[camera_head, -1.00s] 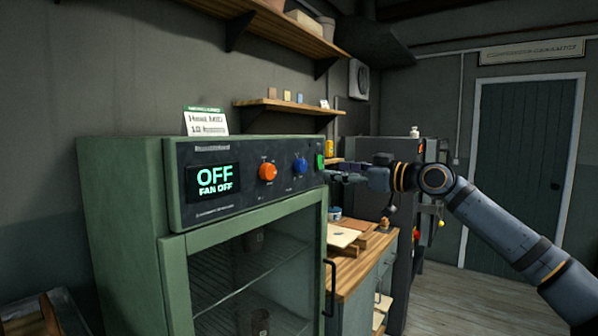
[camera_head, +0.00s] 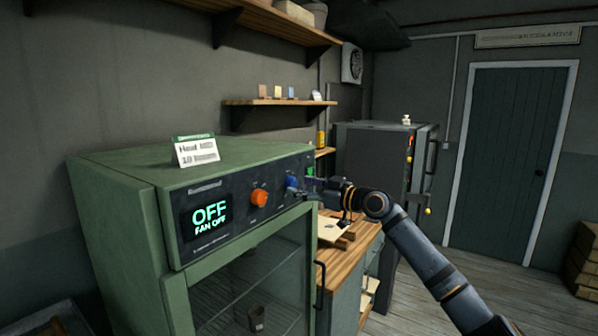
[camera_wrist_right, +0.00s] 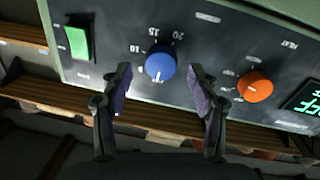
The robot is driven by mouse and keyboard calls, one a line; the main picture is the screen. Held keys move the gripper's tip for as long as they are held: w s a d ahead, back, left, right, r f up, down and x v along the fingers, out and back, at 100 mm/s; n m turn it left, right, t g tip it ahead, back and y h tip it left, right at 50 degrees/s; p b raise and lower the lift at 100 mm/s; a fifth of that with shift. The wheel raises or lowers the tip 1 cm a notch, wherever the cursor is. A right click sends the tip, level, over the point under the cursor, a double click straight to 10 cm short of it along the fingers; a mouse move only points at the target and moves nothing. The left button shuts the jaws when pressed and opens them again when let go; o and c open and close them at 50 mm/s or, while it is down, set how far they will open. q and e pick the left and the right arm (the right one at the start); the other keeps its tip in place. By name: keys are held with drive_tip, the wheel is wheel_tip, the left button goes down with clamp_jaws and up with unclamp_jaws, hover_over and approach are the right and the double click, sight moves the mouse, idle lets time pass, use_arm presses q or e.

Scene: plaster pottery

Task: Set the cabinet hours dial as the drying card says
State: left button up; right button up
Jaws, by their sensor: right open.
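The drying card (camera_head: 195,150) stands on top of the green cabinet (camera_head: 120,165); its small print seems to say heat MID and an hours figure I cannot read surely. The cabinet display (camera_head: 210,217) reads OFF, FAN OFF. The blue dial (camera_head: 291,182) is right of the orange dial (camera_head: 259,197). In the right wrist view the blue dial (camera_wrist_right: 160,64) has a scale with 10, 15 and 20, and its white mark points down in the picture. My right gripper (camera_wrist_right: 160,73) is open, its fingers on either side of the dial in view; contact is unclear. My left gripper is out of view.
A green switch (camera_wrist_right: 78,40) is beside the blue dial. The cabinet's glass door (camera_head: 265,285) is below the panel. A wooden bench (camera_head: 345,262) and a dark grey cabinet (camera_head: 370,160) stand to the right. Shelves (camera_head: 280,102) hang on the wall.

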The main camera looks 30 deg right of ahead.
drive_tip(key=shift+p+x, duration=0.35)
drive_tip(key=shift+x, duration=0.55)
drive_tip(key=c, duration=1.2)
